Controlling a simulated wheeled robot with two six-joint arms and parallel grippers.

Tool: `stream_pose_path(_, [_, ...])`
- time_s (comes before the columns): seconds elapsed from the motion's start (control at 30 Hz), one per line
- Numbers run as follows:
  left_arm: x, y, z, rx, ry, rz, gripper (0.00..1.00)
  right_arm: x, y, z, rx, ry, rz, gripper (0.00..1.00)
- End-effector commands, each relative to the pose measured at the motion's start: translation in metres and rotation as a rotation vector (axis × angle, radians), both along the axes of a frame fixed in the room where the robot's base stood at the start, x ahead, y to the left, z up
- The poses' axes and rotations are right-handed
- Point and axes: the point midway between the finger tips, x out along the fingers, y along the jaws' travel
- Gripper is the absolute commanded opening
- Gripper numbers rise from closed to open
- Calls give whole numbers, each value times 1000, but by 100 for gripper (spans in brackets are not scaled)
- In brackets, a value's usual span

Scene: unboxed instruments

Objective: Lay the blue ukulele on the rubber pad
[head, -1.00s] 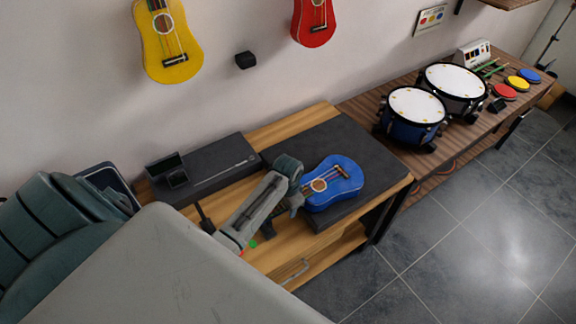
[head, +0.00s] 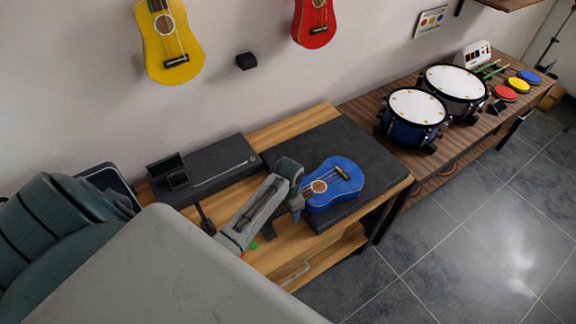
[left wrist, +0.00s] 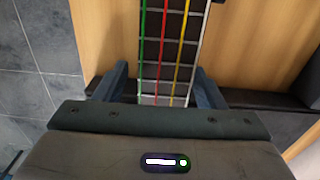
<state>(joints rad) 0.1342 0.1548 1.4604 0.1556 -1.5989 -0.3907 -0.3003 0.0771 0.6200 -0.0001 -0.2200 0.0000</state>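The blue ukulele (head: 345,190) lies face up on the dark rubber pad (head: 372,158) at the right of the wooden bench in the head view. Its neck points left, toward my left gripper (head: 298,203). In the left wrist view the neck (left wrist: 168,50), with green, red, yellow and white strings, runs between the two fingers (left wrist: 160,82). The fingers stand apart, with a visible gap between the left finger and the neck; the right finger is close to the neck. My right gripper is not in view.
A dark case (head: 210,168) with a thin rod sits on the bench left of the pad. Drums (head: 412,110) stand on the brown table at the right. Yellow (head: 170,45) and red (head: 313,20) ukuleles hang on the wall. The pad's back part is clear.

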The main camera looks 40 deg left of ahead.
Motion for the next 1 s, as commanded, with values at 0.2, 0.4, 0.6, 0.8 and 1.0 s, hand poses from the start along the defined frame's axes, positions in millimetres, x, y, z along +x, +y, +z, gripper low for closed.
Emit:
stream_pose_path(0.2, [0,1,0,1,1,0,63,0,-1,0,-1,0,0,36])
stream_pose_path(0.4, [2,1,13,2,-5,-1,63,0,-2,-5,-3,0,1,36])
stream_pose_path(0.6, [2,0,52,2,-7,-1,63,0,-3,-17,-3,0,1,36])
stream_pose_path(0.8, [2,0,89,2,-6,0,63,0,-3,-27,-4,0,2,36])
stream_pose_path(1.0, [1,0,106,1,-3,0,63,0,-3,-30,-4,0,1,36])
